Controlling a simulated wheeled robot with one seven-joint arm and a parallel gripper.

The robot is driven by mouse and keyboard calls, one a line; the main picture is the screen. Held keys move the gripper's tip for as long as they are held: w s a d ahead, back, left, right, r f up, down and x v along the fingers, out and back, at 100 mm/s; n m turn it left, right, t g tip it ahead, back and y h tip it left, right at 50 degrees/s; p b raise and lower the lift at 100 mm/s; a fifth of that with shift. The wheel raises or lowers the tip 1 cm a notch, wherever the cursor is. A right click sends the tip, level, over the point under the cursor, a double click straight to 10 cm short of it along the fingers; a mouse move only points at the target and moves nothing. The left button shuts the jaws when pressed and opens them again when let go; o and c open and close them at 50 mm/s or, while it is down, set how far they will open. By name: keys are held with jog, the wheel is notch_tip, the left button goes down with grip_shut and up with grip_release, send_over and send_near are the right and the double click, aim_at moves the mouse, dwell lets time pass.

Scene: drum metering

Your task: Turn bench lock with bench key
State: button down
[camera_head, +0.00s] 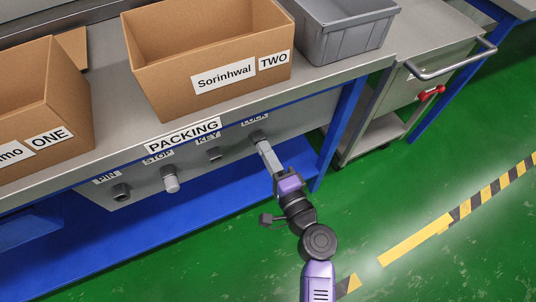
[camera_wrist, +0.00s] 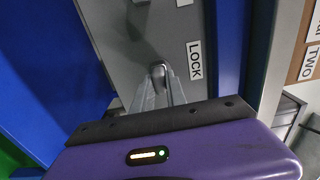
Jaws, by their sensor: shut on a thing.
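The bench lock (camera_head: 257,135) is a dark fitting under the LOCK label on the grey front panel of the packing bench. My gripper (camera_head: 265,150) points straight at it, with its fingers close to the panel. In the wrist view, my gripper (camera_wrist: 163,85) is shut on the grey bench key (camera_wrist: 158,71), of which only a small rounded end shows between the fingertips. The key is at the lock, but the fingers hide how deep it sits and most of the lock. The KEY holder (camera_head: 213,153) to the left shows no key.
A grey knob (camera_head: 170,180) sits under STOP and a dark fitting (camera_head: 121,191) under PIN. Cardboard boxes (camera_head: 160,75) and a grey bin (camera_head: 345,42) stand on the bench. A blue leg (camera_head: 342,125) and a trolley (camera_head: 385,125) are to the right.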

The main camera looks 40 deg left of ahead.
jog(key=c, duration=1.3)
grip_release()
jog(key=shift+o, duration=0.2)
jog(key=v, duration=0.7)
jog(key=shift+d, duration=0.35)
jog(key=shift+s, duration=0.1)
